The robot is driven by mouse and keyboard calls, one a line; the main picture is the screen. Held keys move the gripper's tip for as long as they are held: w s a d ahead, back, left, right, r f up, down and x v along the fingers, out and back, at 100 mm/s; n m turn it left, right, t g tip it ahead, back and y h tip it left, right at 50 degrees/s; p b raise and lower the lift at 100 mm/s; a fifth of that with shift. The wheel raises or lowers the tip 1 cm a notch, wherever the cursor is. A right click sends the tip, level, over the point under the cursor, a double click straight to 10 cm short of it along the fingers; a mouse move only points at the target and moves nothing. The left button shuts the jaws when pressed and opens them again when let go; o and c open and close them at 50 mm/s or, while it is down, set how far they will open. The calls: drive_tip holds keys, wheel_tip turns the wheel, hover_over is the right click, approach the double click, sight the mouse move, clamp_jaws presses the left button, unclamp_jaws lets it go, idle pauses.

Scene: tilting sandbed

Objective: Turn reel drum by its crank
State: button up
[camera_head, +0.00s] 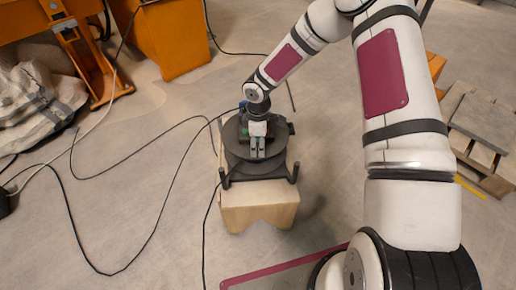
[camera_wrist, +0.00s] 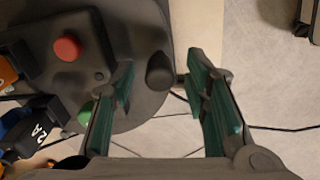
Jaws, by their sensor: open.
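The reel drum (camera_head: 236,164) is a dark grey round body on a stand, seen below my gripper in the head view. Its dark grey disc (camera_wrist: 135,25) fills the upper left of the wrist view. A dark rounded knob (camera_wrist: 160,71), seemingly the crank handle, stands near the disc's right edge. My gripper (camera_head: 258,152) points down over the reel. In the wrist view my gripper (camera_wrist: 161,78) is open, its green-padded fingers apart on either side of the knob. Contact with it cannot be told. The rest of the crank is not clearly visible.
A red button (camera_wrist: 67,48), a green part (camera_wrist: 86,112) and plugs (camera_wrist: 40,125) sit left of the fingers. The reel rests on a wooden block (camera_head: 258,212). Dark cables (camera_head: 150,232) cross the floor. Orange machinery (camera_head: 172,38) and a pallet (camera_head: 482,125) stand farther off.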

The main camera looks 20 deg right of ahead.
sight(241, 153)
drive_tip(key=shift+f, duration=0.55)
clamp_jaws()
drive_tip(key=shift+a, duration=0.1)
drive_tip(key=shift+w+a+m+b, duration=0.25)
drive_tip(key=shift+a+m+b, duration=0.05)
drive_tip(key=shift+a+m, duration=0.5)
drive_tip(key=shift+w+a+m+b, duration=0.25)
drive_tip(key=shift+a+m+b, duration=0.05)
drive_tip(key=shift+a+m, duration=0.45)
drive_tip(key=shift+w+a+m+b, duration=0.2)
drive_tip(key=shift+w+a+m, duration=0.25)
drive_tip(key=shift+a+m, duration=0.3)
drive_tip(key=shift+w+a+m+b, duration=0.15)
drive_tip(key=shift+w+a+m, duration=0.3)
drive_tip(key=shift+m, duration=0.45)
drive_tip(key=shift+a, duration=0.1)
